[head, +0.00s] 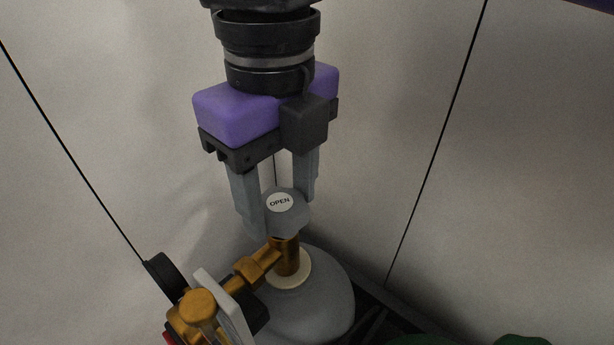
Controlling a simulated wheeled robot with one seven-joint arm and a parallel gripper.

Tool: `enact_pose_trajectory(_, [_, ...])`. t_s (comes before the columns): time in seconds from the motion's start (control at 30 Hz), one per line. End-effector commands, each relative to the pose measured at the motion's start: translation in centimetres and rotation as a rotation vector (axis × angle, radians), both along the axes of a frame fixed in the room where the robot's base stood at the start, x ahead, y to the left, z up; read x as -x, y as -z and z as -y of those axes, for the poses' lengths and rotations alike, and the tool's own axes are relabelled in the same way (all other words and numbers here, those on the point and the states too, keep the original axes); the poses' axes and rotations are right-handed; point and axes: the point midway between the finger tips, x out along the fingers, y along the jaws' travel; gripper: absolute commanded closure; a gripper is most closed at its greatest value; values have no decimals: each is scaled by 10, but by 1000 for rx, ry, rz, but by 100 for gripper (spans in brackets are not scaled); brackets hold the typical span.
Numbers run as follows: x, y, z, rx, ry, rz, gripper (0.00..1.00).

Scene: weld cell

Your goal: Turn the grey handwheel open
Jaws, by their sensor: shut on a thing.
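The grey handwheel (289,217) sits on top of the brass valve (289,258) of a grey gas cylinder (318,315). A round white label on it reads OPEN. My gripper (275,205) comes down from above, with one grey finger at the left of the handwheel and the other at its right and behind. It is shut on the handwheel. The far side of the wheel and the contact behind it are hidden.
A brass regulator (198,308) with dark gauges juts from the valve at lower left, close to the left finger. Green shapes (440,341) show at the bottom right edge. Pale wall panels stand behind, with open space left and right of my gripper.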

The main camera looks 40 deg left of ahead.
Motion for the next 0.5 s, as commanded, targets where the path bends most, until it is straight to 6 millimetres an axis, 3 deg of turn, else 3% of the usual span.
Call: enact_pose_trajectory(0.5, [-1, -2, -1, -4, -490, 1, 87])
